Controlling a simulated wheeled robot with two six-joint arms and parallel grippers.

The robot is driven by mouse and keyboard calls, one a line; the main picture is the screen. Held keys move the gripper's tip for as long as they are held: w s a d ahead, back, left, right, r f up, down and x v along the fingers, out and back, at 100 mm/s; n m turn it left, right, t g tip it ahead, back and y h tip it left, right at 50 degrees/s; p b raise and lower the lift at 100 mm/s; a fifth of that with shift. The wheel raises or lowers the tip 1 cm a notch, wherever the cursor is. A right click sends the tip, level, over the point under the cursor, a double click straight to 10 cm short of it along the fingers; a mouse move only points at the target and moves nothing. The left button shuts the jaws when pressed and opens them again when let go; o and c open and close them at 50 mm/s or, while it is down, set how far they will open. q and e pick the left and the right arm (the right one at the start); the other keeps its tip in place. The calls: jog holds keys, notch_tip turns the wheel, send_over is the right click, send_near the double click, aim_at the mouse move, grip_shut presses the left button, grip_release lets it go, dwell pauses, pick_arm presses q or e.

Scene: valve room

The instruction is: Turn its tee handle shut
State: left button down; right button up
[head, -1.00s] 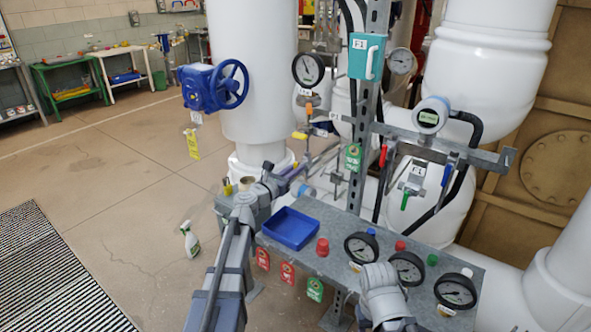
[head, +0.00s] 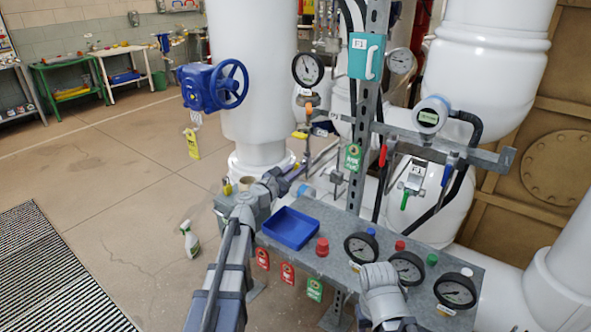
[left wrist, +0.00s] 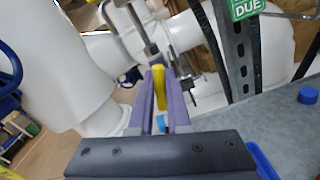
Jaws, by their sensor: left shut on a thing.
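My left gripper (head: 297,172) reaches in from the left, over the far edge of the grey bench, towards the thin pipework below a round gauge (head: 308,69). In the left wrist view, its two purple fingers (left wrist: 159,100) are shut on a yellow handle (left wrist: 159,78), one finger on each side. Much of the handle lies between the fingers, and its stem is hard to make out. In the head view, a yellow piece (head: 300,135) shows on the pipework just beyond the fingers; I cannot tell whether it is the same handle.
The bench (head: 340,235) carries a blue tray (head: 290,228), a red knob (head: 322,247) and several gauges. A steel post (head: 369,130) with a teal box (head: 366,55) stands to the right. A blue valve wheel (head: 231,85) and thick white pipe stand to the left.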

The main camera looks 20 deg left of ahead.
pick_arm(q)
jog(key=m, duration=0.7)
jog(key=shift+d+f, duration=0.15)
jog(key=m, duration=0.6)
jog(key=shift+s+f+m, duration=0.1)
jog(key=shift+m, duration=0.3)
jog(key=c, duration=0.9)
grip_release()
jog(key=v, duration=0.7)
jog(key=shift+s, duration=0.35)
